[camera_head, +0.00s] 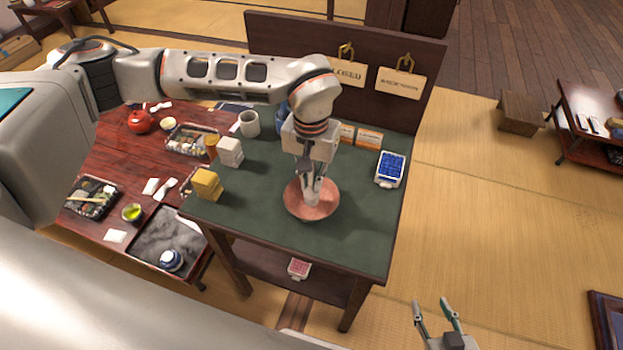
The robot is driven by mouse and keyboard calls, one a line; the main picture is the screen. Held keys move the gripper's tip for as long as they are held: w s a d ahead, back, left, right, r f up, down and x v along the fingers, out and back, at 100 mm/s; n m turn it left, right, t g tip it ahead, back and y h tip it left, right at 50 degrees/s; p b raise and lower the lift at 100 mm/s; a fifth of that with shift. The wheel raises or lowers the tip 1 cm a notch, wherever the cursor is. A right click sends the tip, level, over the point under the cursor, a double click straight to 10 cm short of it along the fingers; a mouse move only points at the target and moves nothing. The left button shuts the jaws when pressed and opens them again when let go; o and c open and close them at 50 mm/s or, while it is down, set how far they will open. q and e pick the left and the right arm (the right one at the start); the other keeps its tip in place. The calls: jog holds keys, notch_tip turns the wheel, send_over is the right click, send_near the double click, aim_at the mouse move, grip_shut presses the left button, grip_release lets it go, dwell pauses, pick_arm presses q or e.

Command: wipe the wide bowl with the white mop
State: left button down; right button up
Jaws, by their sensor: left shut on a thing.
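The wide bowl (296,209), reddish-pink and shallow, stands on the green top of the small table. My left gripper (311,186) points down over the bowl and is shut on a small pale thing, likely the white mop (313,199). The mop is mostly hidden by the fingers; its lower end is inside the bowl's outline, but I cannot tell whether it touches the bowl. My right gripper (438,312) is open and empty, low at the bottom right, away from the table.
The green-topped table (355,235) also holds yellow blocks (207,185), white blocks (229,152), a grey cup (249,124), orange-and-white boxes (368,139) and a blue-topped item (390,169). A dark panel with hanging signs (402,83) rises behind. A red lunch table (100,160) stands left.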

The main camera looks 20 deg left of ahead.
pick_arm(q)
jog(key=shift+f, duration=0.1)
dwell(0.3)
jog(key=shift+n, duration=1)
jog(key=n, duration=0.5)
jog(key=shift+w, duration=0.15)
